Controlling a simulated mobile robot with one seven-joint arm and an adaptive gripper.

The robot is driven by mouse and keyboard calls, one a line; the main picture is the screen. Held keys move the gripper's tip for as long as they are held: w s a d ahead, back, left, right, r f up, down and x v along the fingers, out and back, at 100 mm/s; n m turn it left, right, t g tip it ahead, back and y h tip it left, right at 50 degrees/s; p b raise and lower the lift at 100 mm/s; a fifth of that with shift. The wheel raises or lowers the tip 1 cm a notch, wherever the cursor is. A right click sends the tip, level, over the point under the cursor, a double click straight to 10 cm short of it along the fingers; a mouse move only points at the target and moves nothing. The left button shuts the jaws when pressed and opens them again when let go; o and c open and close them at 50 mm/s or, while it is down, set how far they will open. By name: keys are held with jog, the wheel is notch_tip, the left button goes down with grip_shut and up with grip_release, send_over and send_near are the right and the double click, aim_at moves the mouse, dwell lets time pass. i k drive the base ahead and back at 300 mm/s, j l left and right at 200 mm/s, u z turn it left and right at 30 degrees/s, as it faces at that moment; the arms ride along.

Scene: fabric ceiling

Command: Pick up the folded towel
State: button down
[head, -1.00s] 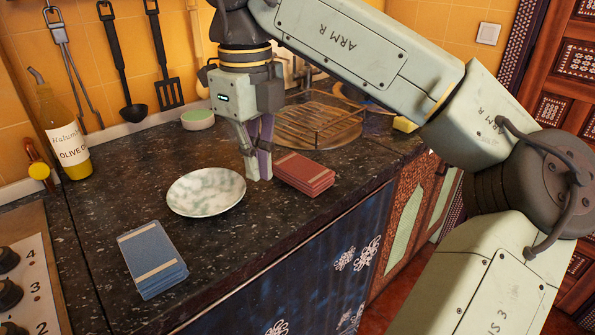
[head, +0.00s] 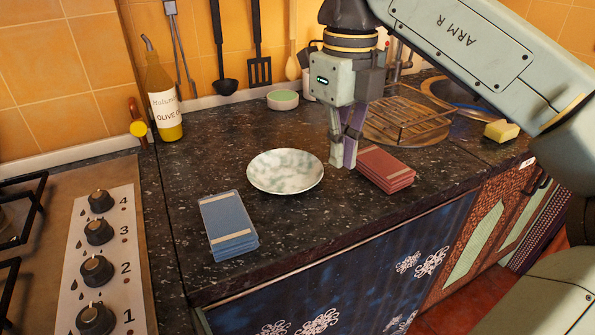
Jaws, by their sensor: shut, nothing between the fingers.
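Two folded towels lie on the dark counter. The blue folded towel (head: 229,226), also with a pale stripe, lies nearer the front, at the left. My gripper (head: 343,163) points down and is shut and empty, with its fingertips low over the counter between the plate and the red towel. The fingers are just left of the red towel and overlap its left edge in the picture; I cannot tell whether they touch it.
A pale mottled plate (head: 285,172) sits left of my gripper. A wire rack (head: 405,115), a small green-topped bowl (head: 283,100) and a yellow sponge (head: 502,131) are farther back. An oil bottle (head: 163,100) stands at back left, beside the stove (head: 65,200). The counter's front middle is clear.

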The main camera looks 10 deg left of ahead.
aim_at(389, 174)
jog(key=i+l+z, duration=0.25)
jog(key=z, duration=0.15)
jog(key=i+l+z, duration=0.15)
jog(key=z, duration=0.3)
jog(key=i, duration=0.1)
